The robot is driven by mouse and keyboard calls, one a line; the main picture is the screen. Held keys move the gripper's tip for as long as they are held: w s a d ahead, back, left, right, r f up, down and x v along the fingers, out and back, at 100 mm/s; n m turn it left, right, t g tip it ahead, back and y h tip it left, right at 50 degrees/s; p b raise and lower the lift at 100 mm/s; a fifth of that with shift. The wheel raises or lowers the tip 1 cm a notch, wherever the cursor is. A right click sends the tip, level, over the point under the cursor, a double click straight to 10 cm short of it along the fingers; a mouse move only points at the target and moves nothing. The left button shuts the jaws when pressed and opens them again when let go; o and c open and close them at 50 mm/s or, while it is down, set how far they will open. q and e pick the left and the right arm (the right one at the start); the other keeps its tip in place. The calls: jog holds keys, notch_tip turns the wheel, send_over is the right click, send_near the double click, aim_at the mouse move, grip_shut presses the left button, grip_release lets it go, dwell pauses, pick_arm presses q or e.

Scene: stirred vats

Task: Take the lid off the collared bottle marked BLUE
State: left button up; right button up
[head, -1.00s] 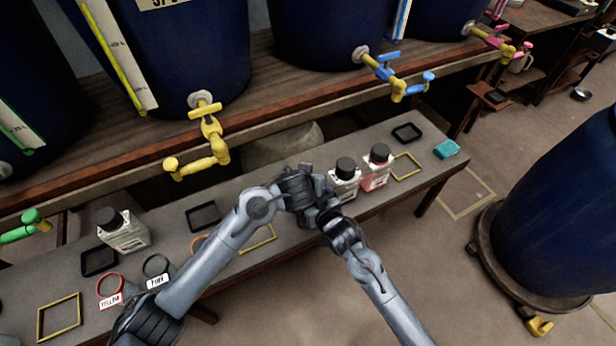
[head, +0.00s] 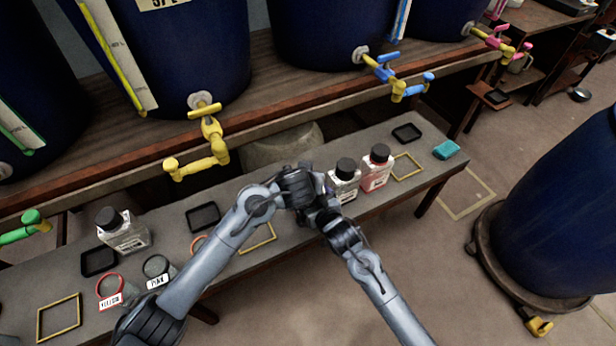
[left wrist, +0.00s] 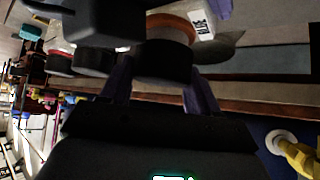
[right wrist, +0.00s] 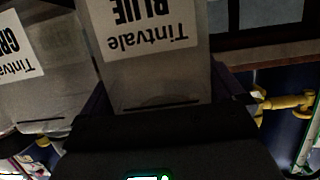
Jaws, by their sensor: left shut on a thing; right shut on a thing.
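The BLUE bottle (right wrist: 150,75) shows upside down in the right wrist view, its label reading Tintvale BLUE. My right gripper (head: 322,213) is shut on its body. In the left wrist view, the bottle's black lid (left wrist: 165,63) sits between the fingers of my left gripper (left wrist: 160,95), which is shut on it. An orange collar (left wrist: 172,27) lies right against the lid, with a white BLUE tag (left wrist: 202,22) beside it. I cannot tell whether the lid has turned or come loose. In the head view my left gripper (head: 300,183) and the right one hide most of this bottle.
The yellow tap (head: 212,140) juts out above the bench.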

pick_arm(q)
jog(key=shift+r, duration=0.65)
jog(key=shift+r, duration=2.05)
pick_arm(e)
jog(key=o, duration=1.1)
